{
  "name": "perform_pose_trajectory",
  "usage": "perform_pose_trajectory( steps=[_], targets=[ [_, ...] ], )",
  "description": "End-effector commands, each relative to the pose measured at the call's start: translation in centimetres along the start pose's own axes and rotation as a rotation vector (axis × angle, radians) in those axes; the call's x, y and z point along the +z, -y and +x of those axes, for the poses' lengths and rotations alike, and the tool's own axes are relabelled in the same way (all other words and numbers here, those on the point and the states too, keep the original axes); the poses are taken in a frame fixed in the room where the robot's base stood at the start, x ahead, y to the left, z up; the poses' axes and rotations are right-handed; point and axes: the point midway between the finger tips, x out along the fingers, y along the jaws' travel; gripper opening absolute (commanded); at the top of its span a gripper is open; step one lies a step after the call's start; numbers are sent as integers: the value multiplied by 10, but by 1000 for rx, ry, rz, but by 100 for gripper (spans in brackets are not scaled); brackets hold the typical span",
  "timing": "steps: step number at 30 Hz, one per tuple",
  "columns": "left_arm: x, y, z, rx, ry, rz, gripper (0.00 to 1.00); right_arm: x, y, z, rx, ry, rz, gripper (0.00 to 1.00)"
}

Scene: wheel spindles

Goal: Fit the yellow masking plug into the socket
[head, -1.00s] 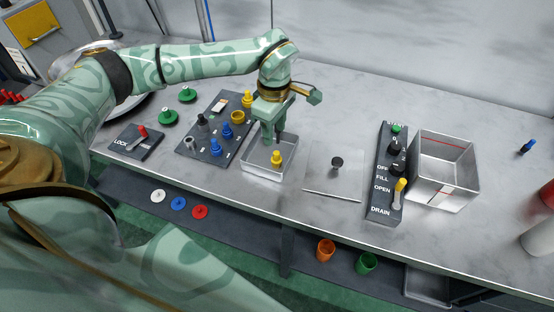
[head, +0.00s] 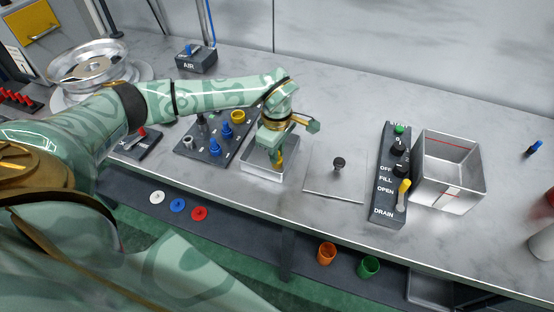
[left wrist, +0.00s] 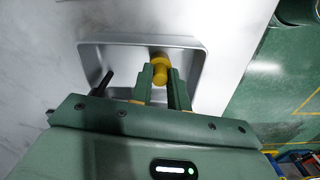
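The yellow masking plug (head: 281,157) is in a shallow metal tray (head: 250,169). In the left wrist view the plug (left wrist: 160,64) lies between the fingertips of my left gripper (left wrist: 161,78), one finger on each side. It fills most of the gap; I cannot tell if the fingers press on it. In the head view the left gripper (head: 279,156) points down into the tray. A dark socket board (head: 205,152) stands left of the tray, with a yellow ring-shaped socket (head: 238,116), blue pegs and grey pegs. The arm hides part of the board. My right gripper is not in view.
A dark slim piece (left wrist: 103,83) is in the tray in the wrist view. Right of the tray are a plate with a black knob (head: 339,164), a control panel (head: 384,206) and an open metal bin (head: 448,175). An AIR box (head: 196,60) stands at the back.

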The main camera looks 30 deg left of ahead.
Motion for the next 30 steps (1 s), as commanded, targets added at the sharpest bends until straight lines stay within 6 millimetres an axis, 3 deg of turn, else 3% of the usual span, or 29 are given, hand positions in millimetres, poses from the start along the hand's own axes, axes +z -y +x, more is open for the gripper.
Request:
perform_pose_trajectory(
  steps=[13, 17, 20, 27, 30],
  targets=[
    [0, 0, -4, 1, 0, 0, 0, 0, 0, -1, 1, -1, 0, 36],
    [0, -1, -18, 5, -1, 0, 0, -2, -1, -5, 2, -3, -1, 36],
    [0, 0, -40, 7, -1, 1, 0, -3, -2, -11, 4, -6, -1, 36],
    [25, 46, -100, 7, 0, 5, 0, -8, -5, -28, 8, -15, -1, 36],
    [40, 73, -108, 2, 0, 6, 0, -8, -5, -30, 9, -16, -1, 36]
  ],
)
